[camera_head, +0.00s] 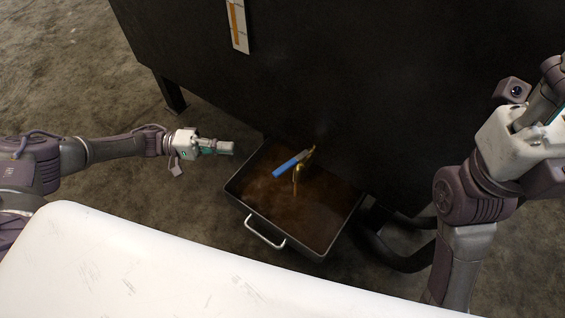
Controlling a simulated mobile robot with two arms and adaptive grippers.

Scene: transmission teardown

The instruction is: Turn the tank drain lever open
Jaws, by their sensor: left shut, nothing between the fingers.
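The drain lever (289,165) has a blue handle and slants down to the left from a brass valve (309,157) low on the dark tank (330,70). A thin amber stream (295,183) shows below the valve, over a dark drain pan (233,192) that holds brown liquid. My left gripper (232,148) is shut and empty, left of the lever and apart from it, near the pan's upper left edge. My right arm stands at the right; its fingers cannot be made out.
A white surface (130,265) fills the lower left foreground. The pan has a metal handle (264,233) on its near side. A tank leg (170,93) stands at the upper left, and a dark curved tube (405,262) lies right of the pan. Floor left of the pan is clear.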

